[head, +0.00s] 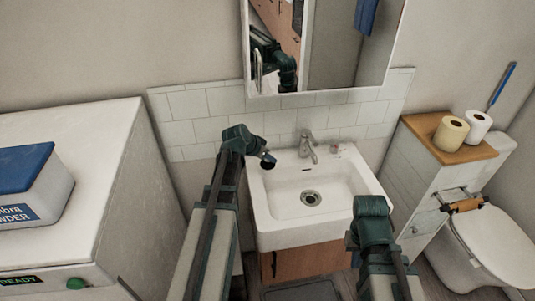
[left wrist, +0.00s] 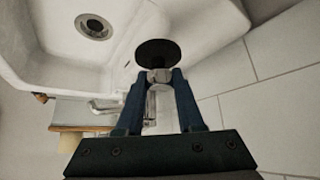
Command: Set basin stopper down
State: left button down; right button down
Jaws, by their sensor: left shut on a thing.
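The basin stopper (left wrist: 157,53) is a dark round disc on a short metal stem. My left gripper (left wrist: 160,80) is shut on the stem, with a blue finger on each side. In the head view the left gripper (head: 266,157) holds the stopper (head: 268,165) above the back left corner of the white sink (head: 300,237). From these views I cannot tell whether the stopper touches the sink. The open drain (head: 311,198) lies in the basin, apart from the stopper; it also shows in the left wrist view (left wrist: 95,26). My right arm is at lower right; its fingers are not visible.
The tiled wall (head: 197,103) is close behind. A white machine (head: 125,170) stands left, a toilet (head: 490,240) right. The basin is clear.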

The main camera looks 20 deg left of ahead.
pick_arm(q)
jog(key=w+a, duration=0.1)
jog(key=w, duration=0.3)
jog(key=w+a, duration=0.1)
jog(key=w, duration=0.1)
jog(key=shift+a+f, duration=0.3)
jog(key=shift+a, duration=0.05)
jog(key=f+b, duration=0.2)
jog(key=b, duration=0.1)
jog(key=f+b, duration=0.1)
jog(key=f, duration=0.1)
jog(key=shift+w+a, duration=0.15)
jog(key=shift+w, duration=0.2)
jog(key=shift+r, duration=0.2)
jog(key=shift+f, duration=0.15)
jog(key=c, duration=0.5)
grip_release()
jog(key=shift+c, duration=0.2)
